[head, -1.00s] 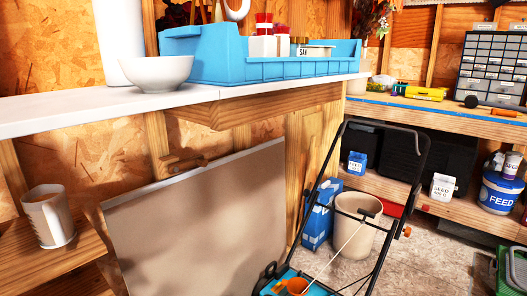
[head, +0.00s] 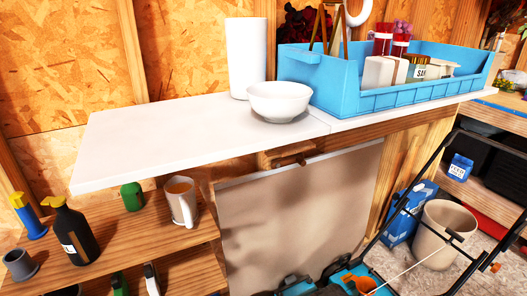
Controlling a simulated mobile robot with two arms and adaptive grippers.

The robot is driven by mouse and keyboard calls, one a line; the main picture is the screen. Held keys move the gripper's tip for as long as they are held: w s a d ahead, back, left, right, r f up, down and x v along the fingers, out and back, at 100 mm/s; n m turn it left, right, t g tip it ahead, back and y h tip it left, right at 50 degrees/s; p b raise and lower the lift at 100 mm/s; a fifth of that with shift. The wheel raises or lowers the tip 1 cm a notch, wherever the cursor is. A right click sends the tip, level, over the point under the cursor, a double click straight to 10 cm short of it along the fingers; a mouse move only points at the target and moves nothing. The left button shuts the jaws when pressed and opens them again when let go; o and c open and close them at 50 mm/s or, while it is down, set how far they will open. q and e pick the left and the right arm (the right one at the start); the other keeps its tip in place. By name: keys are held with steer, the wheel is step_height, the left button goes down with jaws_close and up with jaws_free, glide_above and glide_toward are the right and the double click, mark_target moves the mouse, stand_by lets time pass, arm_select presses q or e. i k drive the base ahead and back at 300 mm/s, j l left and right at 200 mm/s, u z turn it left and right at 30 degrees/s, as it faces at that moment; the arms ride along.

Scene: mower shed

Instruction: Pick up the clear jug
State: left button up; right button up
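A pale, mug-shaped vessel (head: 181,203) with a handle and a brownish inside stands upright on the wooden shelf at the lower left of the head view. It is the only jug-like thing that I see, and I cannot tell whether its wall is clear. Neither of my grippers shows in the head view.
A white worktop (head: 170,142) overhangs behind the shelf (head: 135,236). It carries a white bowl (head: 279,101), a white cylinder (head: 246,60) and a blue tray (head: 385,98). A dark bottle (head: 75,237), a green container (head: 132,196) and a grey cup (head: 19,264) share the shelf. A mower handle (head: 425,190) stands right.

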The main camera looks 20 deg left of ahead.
mark_target(180, 192)
steer(key=u, duration=1.25)
